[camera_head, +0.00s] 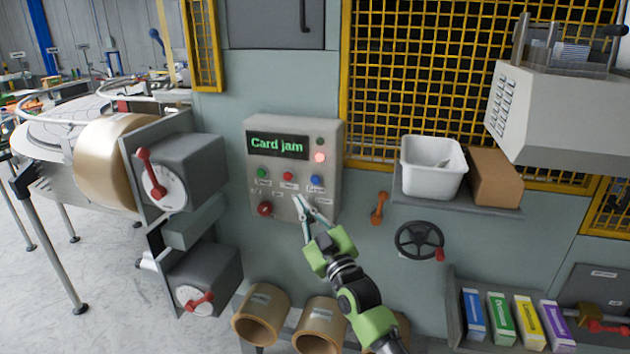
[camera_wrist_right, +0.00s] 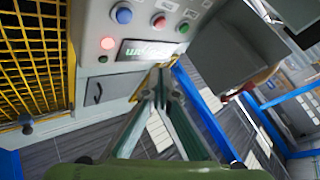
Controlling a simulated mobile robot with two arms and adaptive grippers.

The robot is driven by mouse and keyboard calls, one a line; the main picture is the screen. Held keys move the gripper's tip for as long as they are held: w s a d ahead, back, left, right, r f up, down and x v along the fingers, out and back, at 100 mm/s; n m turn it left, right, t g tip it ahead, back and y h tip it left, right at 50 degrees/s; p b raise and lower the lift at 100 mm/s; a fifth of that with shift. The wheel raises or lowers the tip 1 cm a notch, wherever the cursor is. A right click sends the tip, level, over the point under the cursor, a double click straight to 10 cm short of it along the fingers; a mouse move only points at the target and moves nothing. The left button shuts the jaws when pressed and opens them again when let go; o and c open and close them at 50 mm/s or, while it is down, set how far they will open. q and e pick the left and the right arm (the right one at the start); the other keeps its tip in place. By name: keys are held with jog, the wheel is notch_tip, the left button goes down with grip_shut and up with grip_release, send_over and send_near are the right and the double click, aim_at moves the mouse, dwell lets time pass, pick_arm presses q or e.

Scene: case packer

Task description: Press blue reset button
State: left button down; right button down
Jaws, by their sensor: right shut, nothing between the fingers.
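The blue button (camera_head: 316,181) is on the front of a grey control box (camera_head: 332,148), at the right end of a row with a green button (camera_head: 262,173) and a red button (camera_head: 288,176). The display (camera_head: 277,145) above reads "Card jam" and a red lamp (camera_head: 320,157) glows beside it. My right gripper (camera_head: 301,203) is shut and empty, in front of the box and just below the blue button, apart from it as far as I can tell. In the right wrist view the blue button (camera_wrist_right: 122,14) is at the top, above the closed fingertips (camera_wrist_right: 160,72). My left gripper is out of view.
A red knob (camera_head: 265,208) sits low on the box. A red-handled unit (camera_head: 175,170) juts out at left. An orange handle (camera_head: 379,207), a black handwheel (camera_head: 420,240) and a shelf with a white bin (camera_head: 433,166) are at right.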

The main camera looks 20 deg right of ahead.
aim_at(315, 180)
jog(key=w+d+b, duration=0.1)
jog(key=w+b, duration=0.1)
jog(key=w+d+b, duration=0.2)
jog(key=w+b, duration=0.1)
jog(key=w+d+b, duration=0.2)
jog(key=shift+w+f+b, duration=0.1)
jog(key=shift+w+b, duration=0.05)
jog(key=shift+b, duration=0.2)
dwell(1.4)
jog(key=shift+w+d+b, duration=0.25)
jog(key=shift+w+b, duration=0.1)
